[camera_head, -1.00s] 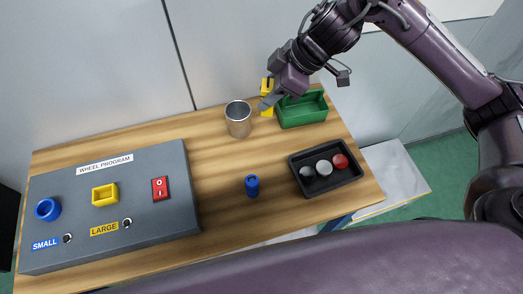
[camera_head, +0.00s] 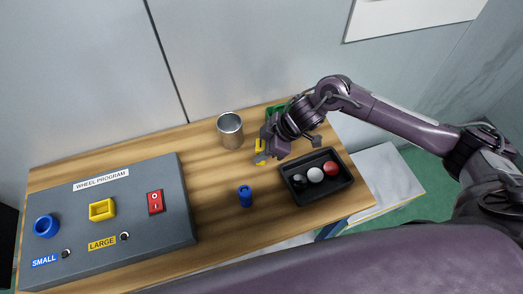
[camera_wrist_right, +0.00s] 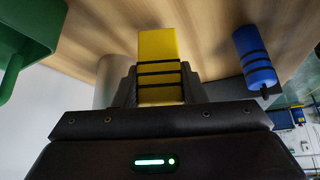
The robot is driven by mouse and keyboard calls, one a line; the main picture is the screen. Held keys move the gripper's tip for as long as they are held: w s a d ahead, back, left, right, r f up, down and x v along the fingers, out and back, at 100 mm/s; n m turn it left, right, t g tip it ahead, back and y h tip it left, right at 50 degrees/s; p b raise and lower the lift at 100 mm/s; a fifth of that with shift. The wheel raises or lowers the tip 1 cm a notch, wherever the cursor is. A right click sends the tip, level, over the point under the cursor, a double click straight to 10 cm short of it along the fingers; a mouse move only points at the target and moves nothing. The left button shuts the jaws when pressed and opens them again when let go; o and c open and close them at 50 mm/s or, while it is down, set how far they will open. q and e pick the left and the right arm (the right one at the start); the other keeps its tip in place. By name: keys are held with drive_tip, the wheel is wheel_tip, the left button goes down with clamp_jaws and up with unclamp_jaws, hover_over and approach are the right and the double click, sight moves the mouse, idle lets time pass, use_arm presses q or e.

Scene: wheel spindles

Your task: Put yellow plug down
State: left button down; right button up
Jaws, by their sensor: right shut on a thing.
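My right gripper (camera_head: 267,149) is shut on the yellow plug (camera_head: 260,152), which is partly hidden behind the fingers in the head view. In the right wrist view the yellow plug (camera_wrist_right: 159,62), with dark bands, stands out between the fingers (camera_wrist_right: 160,88), its far end toward the wooden table top. I cannot tell whether it touches the table. A blue plug (camera_head: 245,196) stands on the table nearer the front, and it also shows in the wrist view (camera_wrist_right: 254,58). My left gripper is not in view.
A metal cup (camera_head: 230,131) stands behind and left of the gripper. A green bin (camera_head: 275,110) is partly hidden behind my right arm. A black tray (camera_head: 326,197) with several round knobs lies to the right. The grey wheel program panel (camera_head: 140,221) fills the left side.

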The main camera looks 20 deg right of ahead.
wheel_tip(320, 180, down, 2)
drive_tip(key=shift+f, duration=0.1)
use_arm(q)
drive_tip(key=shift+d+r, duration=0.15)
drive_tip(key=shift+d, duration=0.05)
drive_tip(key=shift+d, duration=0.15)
use_arm(e)
drive_tip(key=shift+f, duration=0.15)
drive_tip(key=o, duration=1)
drive_tip(key=shift+r, duration=0.2)
drive_tip(key=shift+d+r, duration=0.25)
drive_tip(key=shift+r, duration=0.05)
use_arm(q)
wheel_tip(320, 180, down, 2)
drive_tip(key=shift+b, duration=0.9)
use_arm(e)
drive_tip(key=v, duration=1.1)
drive_tip(key=shift+s, duration=0.15)
